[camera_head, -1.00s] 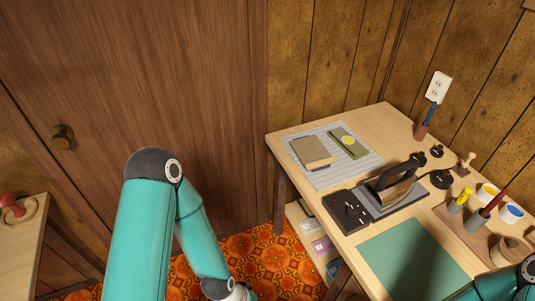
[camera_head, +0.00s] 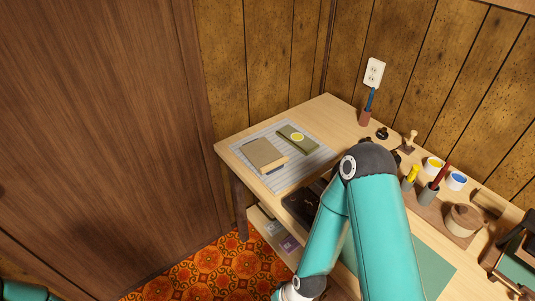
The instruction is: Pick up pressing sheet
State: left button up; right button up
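No sheet here is clearly marked as the pressing sheet. A grey striped sheet (camera_head: 311,164) lies flat on the far left part of the wooden table (camera_head: 336,108). A tan block or book (camera_head: 264,154) and an olive-green strip with a yellow disc (camera_head: 296,138) rest on it. A plain green mat (camera_head: 432,268) lies nearer, partly hidden by my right arm. My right arm crosses the front of the table, and its gripper is below the frame. Only a bit of my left arm shows at the bottom left; its gripper is out of view.
A dark flat piece (camera_head: 300,203) shows beside my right arm, which hides the iron's place. Paint pots (camera_head: 457,181), a pen cup (camera_head: 428,194) and a round wooden pot (camera_head: 464,220) stand at right. An open shelf (camera_head: 265,226) is under the table.

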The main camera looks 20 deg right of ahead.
aim_at(265, 157)
jog(key=u, duration=0.4)
jog(key=i, duration=1)
jog(key=z, duration=0.45)
